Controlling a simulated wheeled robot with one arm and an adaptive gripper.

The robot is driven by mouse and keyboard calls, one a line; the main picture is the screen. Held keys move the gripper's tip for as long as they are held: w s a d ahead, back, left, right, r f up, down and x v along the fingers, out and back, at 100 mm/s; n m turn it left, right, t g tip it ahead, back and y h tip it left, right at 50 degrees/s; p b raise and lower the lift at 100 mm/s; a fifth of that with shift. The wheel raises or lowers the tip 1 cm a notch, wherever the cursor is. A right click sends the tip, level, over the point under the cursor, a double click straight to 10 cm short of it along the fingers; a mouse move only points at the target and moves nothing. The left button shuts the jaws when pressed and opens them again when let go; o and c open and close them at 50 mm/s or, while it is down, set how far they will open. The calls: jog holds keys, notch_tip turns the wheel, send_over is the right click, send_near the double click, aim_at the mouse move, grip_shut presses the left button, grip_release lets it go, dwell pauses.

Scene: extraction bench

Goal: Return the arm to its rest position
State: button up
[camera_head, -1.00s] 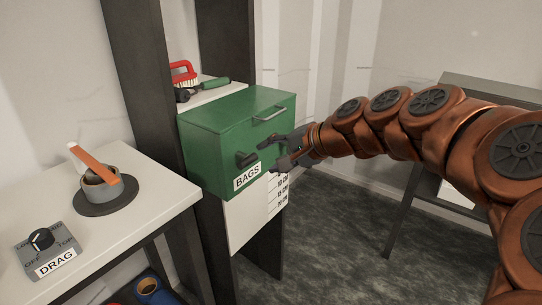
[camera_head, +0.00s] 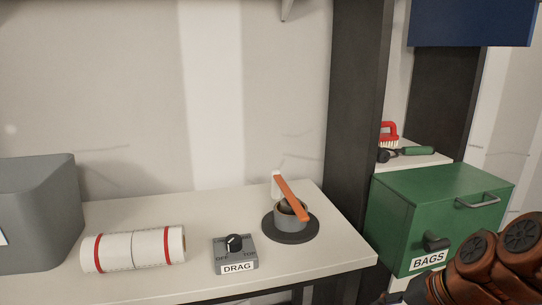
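My arm shows as copper-coloured links at the lower right corner of the head view. A dark part at the bottom edge beside the green box may belong to my gripper, but its fingers cannot be made out. The green box (camera_head: 440,203) labelled BAGS stands just behind the arm, with its lid down. The arm covers part of its lower right front. I cannot tell whether the arm touches the box.
The white bench (camera_head: 340,250) holds a grey DRAG dial box (camera_head: 234,258), a round dark base with a grey cup (camera_head: 290,218) and orange-handled tool (camera_head: 291,197), a red-striped white roll (camera_head: 133,249) and a grey bin (camera_head: 38,212). A dark post (camera_head: 352,100) stands between bench and box.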

jog(key=s+a+f+n+g+h, duration=0.2)
jog(key=s+f+n+g, duration=0.2)
jog(key=s, duration=0.4)
jog(key=s+a+f+n+g+h, duration=0.2)
jog(key=s+f+n+g, duration=0.15)
jog(key=s, duration=0.45)
notch_tip(320, 180, up, 18)
jog(key=t+p, duration=0.1)
jog(key=p, duration=1.6)
jog(key=shift+d, duration=0.25)
